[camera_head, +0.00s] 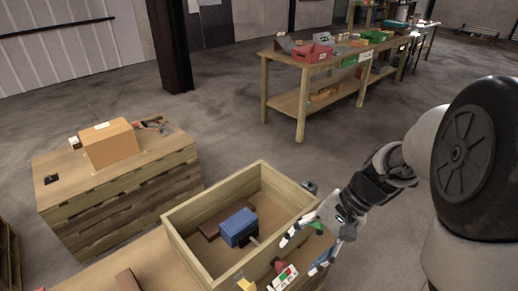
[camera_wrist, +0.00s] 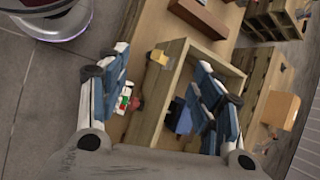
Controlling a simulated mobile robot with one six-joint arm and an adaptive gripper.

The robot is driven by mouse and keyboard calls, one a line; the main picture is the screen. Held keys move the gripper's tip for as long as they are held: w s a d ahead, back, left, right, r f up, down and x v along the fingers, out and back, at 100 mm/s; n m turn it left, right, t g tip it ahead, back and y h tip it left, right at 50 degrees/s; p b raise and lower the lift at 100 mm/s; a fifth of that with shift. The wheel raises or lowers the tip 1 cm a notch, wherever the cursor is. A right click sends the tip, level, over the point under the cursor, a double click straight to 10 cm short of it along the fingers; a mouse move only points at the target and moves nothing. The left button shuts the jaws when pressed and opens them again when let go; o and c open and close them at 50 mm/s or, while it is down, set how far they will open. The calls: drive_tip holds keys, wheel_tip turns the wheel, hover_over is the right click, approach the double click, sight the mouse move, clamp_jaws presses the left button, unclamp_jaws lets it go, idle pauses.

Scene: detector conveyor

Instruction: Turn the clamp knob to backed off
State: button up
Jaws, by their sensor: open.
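My gripper (camera_head: 303,255) is open and empty, above the right side of the open wooden box. Its two fingers spread wide in the wrist view (camera_wrist: 162,58), with the box wall and bench between and beyond them. A small red knob-like part (camera_head: 278,265) is at the box's outer right side, beside a white panel (camera_head: 284,278) with red and green marks. Both also show near the left finger in the wrist view, the red part (camera_wrist: 138,103) partly hidden. I cannot tell for sure that this is the clamp knob, nor its turned position. The gripper appears apart from it.
The wooden box (camera_head: 188,249) holds a blue device (camera_head: 238,227). A yellow block (camera_head: 246,285) is near its front corner. A cardboard box (camera_head: 109,144) stands on a wooden crate at left. A long bench (camera_head: 283,89) with bins is behind; open floor lies between.

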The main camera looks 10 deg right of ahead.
sight(283, 269)
drive_tip(key=w+d+f+m+t+y, duration=0.2)
drive_tip(key=f+m, duration=0.1)
drive_tip(key=f, duration=0.3)
drive_tip(key=w+d+f+m+t+y+p, duration=0.1)
drive_tip(key=w+d+f+m+y, duration=0.25)
drive_tip(key=f, duration=0.25)
drive_tip(key=w+d+f+m+t+y, duration=0.2)
drive_tip(key=f+m, duration=0.2)
drive_tip(key=f, duration=0.3)
drive_tip(key=s+d+f+m+t+h, duration=0.1)
drive_tip(key=s+f+m+t+h, duration=0.1)
drive_tip(key=f+m+t, duration=0.6)
drive_tip(key=s+d+f+m+t+h, duration=0.1)
drive_tip(key=s+f+m+t+h, duration=0.2)
drive_tip(key=f, duration=0.8)
drive_tip(key=shift+m+y, duration=0.55)
drive_tip(key=x, duration=0.5)
drive_tip(key=b+x, duration=0.1)
drive_tip(key=x, duration=1.1)
drive_tip(key=shift+s+a+f, duration=0.1)
drive_tip(key=shift+f, duration=0.25)
drive_tip(key=shift+c, duration=0.5)
drive_tip(key=c, duration=1)
